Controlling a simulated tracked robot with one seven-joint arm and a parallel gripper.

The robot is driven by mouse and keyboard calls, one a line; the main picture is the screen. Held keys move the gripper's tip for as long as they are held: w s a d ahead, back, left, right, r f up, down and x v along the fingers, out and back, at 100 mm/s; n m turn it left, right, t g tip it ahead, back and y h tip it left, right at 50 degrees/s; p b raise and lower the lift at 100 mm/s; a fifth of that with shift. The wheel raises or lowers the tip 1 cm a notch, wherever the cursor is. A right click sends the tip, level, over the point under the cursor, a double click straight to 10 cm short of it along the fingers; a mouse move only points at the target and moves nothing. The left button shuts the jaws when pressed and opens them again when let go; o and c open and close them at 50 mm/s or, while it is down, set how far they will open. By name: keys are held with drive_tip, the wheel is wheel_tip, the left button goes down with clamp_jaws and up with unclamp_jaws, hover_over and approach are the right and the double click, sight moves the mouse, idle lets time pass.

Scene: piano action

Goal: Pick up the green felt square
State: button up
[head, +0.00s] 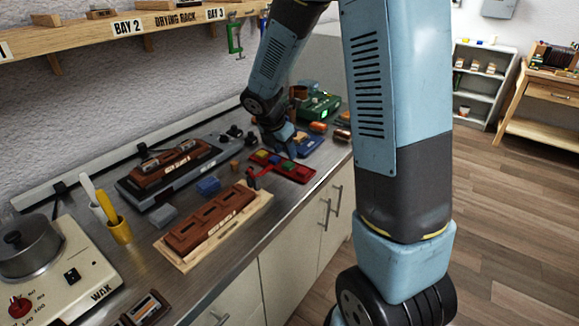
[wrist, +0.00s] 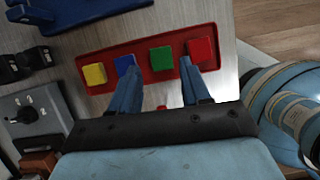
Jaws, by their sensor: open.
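The green felt square (wrist: 161,58) lies on a red tray (wrist: 143,75), between a blue square (wrist: 125,64) on its left and a red square (wrist: 201,51) on its right. A yellow square (wrist: 95,74) is at the tray's left end. My gripper (wrist: 157,78) is open and empty, its two blue fingers pointing toward the tray. The green square shows between the fingers, nearer the right one; I cannot tell the height above it. In the head view the tray (head: 298,174) lies on the bench below my gripper (head: 283,150), and the green square (head: 275,160) is small.
On the metal bench (head: 262,225) stand a brown wooden block on a pale board (head: 240,203), a blue block (head: 208,185) and a grey block (head: 163,216). A green device (head: 318,106) stands behind the tray. A shelf (head: 120,42) hangs above on the wall.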

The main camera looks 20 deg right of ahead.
sight(289, 163)
drive_tip(key=shift+x, duration=2.55)
drive_tip(key=shift+a, duration=0.1)
drive_tip(key=c, duration=0.8)
